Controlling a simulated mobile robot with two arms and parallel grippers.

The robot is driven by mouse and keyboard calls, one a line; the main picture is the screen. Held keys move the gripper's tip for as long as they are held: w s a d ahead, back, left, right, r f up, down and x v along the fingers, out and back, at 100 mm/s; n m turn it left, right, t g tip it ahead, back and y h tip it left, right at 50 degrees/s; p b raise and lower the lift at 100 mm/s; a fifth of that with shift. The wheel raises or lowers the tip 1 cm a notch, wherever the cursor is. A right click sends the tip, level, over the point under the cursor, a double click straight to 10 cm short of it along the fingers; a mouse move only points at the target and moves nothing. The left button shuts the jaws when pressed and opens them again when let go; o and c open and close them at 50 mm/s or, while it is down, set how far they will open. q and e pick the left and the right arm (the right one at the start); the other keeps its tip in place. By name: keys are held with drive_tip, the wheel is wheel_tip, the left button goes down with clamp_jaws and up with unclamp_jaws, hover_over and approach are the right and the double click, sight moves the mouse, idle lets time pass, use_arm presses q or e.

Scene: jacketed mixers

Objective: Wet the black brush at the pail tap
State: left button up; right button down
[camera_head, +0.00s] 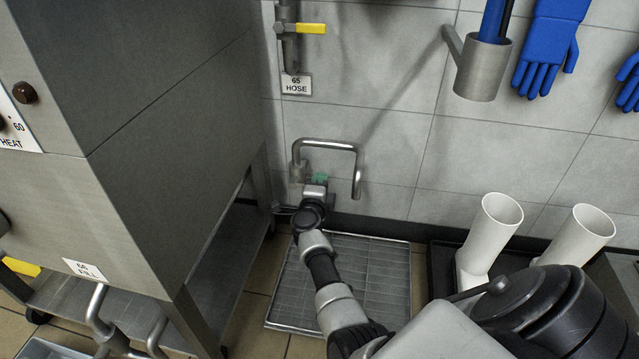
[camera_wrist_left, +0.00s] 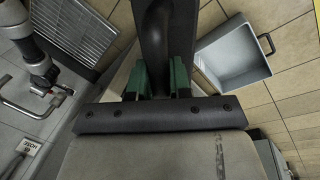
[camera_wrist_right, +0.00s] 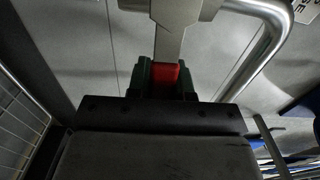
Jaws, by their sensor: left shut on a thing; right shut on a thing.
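The pail tap (camera_head: 330,145), a bent metal spout, is on the wall above the floor grate. My right gripper (camera_head: 318,180) is at the tap's base, its green fingertips beside the tap body. In the right wrist view the right gripper (camera_wrist_right: 166,85) is shut on a red tap handle (camera_wrist_right: 166,73), with the metal spout behind it. My left gripper (camera_wrist_left: 160,82) is shut on a dark, long thing, apparently the black brush (camera_wrist_left: 180,35). Its bristles cannot be made out. The left gripper and brush are outside the head view. No water shows at the spout.
A metal floor grate (camera_head: 345,285) lies below the tap. A large steel mixer (camera_head: 80,210) stands at the left. White boots (camera_head: 488,235) stand at the right. A grey tub (camera_wrist_left: 232,58) is on the floor. A hose valve with a yellow handle (camera_head: 311,28) is above.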

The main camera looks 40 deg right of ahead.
use_arm(q)
drive_tip(key=shift+f, duration=0.15)
use_arm(e)
drive_tip(key=shift+f+m, duration=0.2)
drive_tip(key=shift+m, duration=0.1)
drive_tip(key=c, duration=1)
unclamp_jaws()
